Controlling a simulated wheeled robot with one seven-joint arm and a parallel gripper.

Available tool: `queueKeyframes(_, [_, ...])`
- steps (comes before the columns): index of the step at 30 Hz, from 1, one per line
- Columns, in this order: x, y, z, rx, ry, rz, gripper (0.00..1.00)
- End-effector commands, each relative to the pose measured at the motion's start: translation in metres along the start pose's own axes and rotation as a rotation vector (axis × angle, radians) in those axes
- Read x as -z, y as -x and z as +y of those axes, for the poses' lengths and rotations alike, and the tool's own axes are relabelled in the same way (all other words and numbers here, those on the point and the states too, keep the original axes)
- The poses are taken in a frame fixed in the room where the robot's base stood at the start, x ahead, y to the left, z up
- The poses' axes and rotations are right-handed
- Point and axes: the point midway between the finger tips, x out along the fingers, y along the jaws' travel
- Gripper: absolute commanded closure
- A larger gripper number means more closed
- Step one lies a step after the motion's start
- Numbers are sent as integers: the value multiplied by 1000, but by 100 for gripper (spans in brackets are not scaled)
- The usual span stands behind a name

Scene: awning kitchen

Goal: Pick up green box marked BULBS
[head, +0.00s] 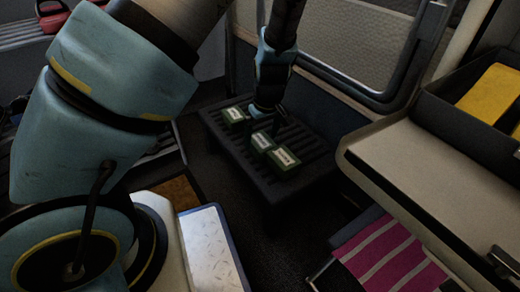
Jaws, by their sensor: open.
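Three small green boxes with pale labels sit on a dark slatted bench (222,143). One green box (234,117) is at the back left. A middle green box (262,142) and a front green box (284,161) stand close together to its right and nearer. The label print is too small to read, so I cannot tell which box is marked BULBS. My gripper (277,128) points down, open, just above and behind the middle box in the picture. Its fingers are dark and hard to make out. I see no box held between them.
A window (355,38) is behind the bench. A pale counter (410,165) with a dark tray holding yellow items (493,92) is at the right. A magenta striped cloth (385,262) lies below it. Dark floor is clear in front of the bench.

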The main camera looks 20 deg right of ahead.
Motion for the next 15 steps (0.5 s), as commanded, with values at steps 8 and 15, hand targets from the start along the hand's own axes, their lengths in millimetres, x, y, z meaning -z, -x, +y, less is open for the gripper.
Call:
queueKeyframes(8, [0,-24,0,-1,0,1,0])
queueKeyframes(15, [0,-24,0,-1,0,0,0])
